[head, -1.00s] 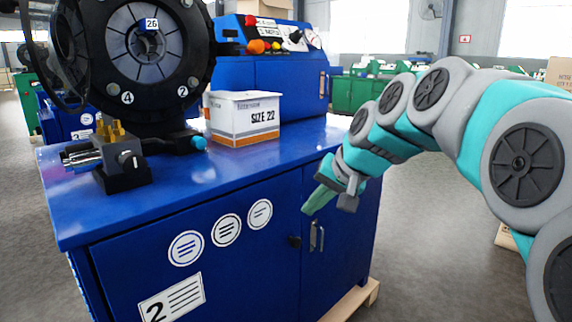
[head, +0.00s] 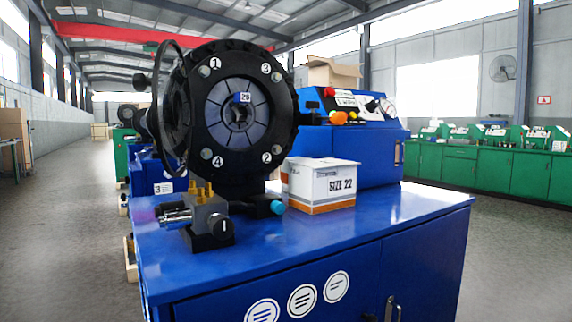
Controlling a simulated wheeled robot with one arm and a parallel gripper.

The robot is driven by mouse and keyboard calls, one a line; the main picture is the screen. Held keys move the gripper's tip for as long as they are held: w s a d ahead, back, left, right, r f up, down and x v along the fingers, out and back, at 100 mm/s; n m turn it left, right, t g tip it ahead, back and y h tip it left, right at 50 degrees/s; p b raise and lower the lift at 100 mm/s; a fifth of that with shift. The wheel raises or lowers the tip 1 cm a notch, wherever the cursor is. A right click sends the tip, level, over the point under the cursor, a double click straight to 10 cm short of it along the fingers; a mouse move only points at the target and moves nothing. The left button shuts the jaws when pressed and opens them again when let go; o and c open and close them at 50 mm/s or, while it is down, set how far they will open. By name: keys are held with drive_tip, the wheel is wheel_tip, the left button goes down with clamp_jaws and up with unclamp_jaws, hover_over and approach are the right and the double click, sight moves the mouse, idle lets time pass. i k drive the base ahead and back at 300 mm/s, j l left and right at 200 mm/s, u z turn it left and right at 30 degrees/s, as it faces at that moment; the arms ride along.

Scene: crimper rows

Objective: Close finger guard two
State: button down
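The blue crimper (head: 330,242) stands close in front of me. A thin black hoop (head: 153,112), which looks like the finger guard, stands at the left side of the head, swung out from the face. The die opening is uncovered. My gripper and arm are not in view.
A white and orange SIZE 22 box (head: 322,187) stands on the blue top right of the head. A small valve block with brass fittings (head: 207,218) sits front left. Another crimper marked 3 (head: 165,187) stands behind. Open floor (head: 70,240) lies left.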

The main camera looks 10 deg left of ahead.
sight(141, 83)
drive_tip(key=j+u, duration=0.25)
drive_tip(key=j, duration=0.6)
drive_tip(key=i+j+u, duration=0.2)
drive_tip(key=j, duration=0.6)
drive_tip(key=k+j, duration=0.05)
